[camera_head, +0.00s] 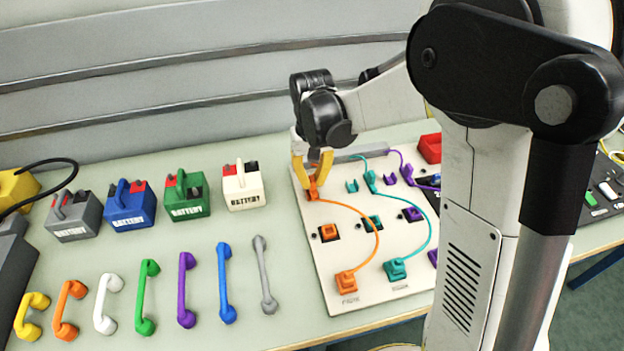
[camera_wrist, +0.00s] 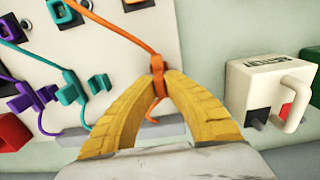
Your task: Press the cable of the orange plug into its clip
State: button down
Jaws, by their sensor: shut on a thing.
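The orange plug (camera_head: 347,282) sits near the front of the white board. Its orange cable (camera_head: 376,232) curves to the right and back to my gripper (camera_head: 314,178). In the wrist view, the yellow fingers of my gripper (camera_wrist: 158,82) are closed together at the orange cable (camera_wrist: 125,36). A small orange piece, apparently the clip (camera_head: 313,194), is at the fingertips. The fingers partly hide it, so I cannot tell whether the cable is seated inside it. An orange-framed socket (camera_head: 328,232) lies between the clip and the plug.
To the right are a teal plug (camera_head: 395,269), teal clip (camera_head: 352,186), purple parts (camera_head: 413,214) and a red block (camera_head: 430,148). A cream battery (camera_head: 243,186) stands left of the board (camera_head: 365,302). Several coloured handles, including a grey one (camera_head: 265,275), lie in front.

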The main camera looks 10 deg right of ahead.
jog(key=shift+f+b, duration=0.65)
jog(key=shift+f, duration=0.3)
jog(key=c, duration=1)
grip_release()
jog(key=shift+r, duration=0.1)
jog(key=shift+o, duration=0.2)
jog(key=shift+r, duration=0.1)
notch_tip(320, 180, up, 8)
jog(key=p, duration=0.6)
jog(key=shift+r+p, duration=0.25)
jog(key=shift+p, duration=0.05)
jog(key=shift+f, duration=0.1)
